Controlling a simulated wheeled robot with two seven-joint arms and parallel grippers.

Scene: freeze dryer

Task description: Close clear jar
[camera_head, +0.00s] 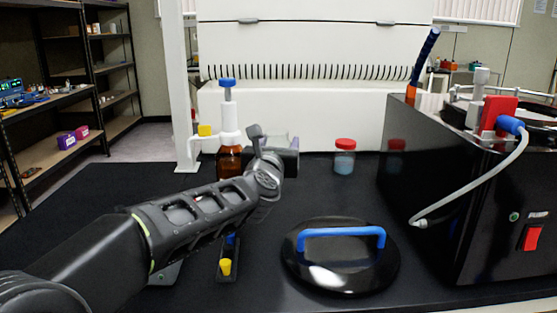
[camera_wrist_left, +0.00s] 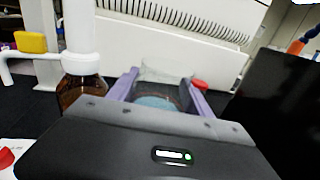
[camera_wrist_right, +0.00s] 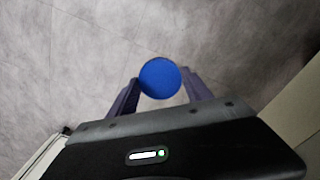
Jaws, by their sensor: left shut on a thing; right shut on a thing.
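A clear jar with pale blue contents (camera_wrist_left: 158,88) stands between the fingers of my left gripper (camera_wrist_left: 155,92) in the left wrist view. That gripper is shut on it. In the head view my left gripper (camera_head: 285,150) is behind my wrist, and the jar is mostly hidden there. I see no lid on this jar. A round blue lid (camera_wrist_right: 160,78) is between the fingertips of my right gripper (camera_wrist_right: 160,88) in the right wrist view, with grey floor below it. My right gripper is shut on the lid and is outside the head view.
A brown bottle (camera_head: 229,162) with white fittings stands left of the gripper. A red-capped jar (camera_head: 345,158) stands to its right. A black round lid with a blue handle (camera_head: 340,262) lies front right, beside a black machine (camera_head: 440,180). A yellow-topped piece (camera_head: 226,267) is near my arm.

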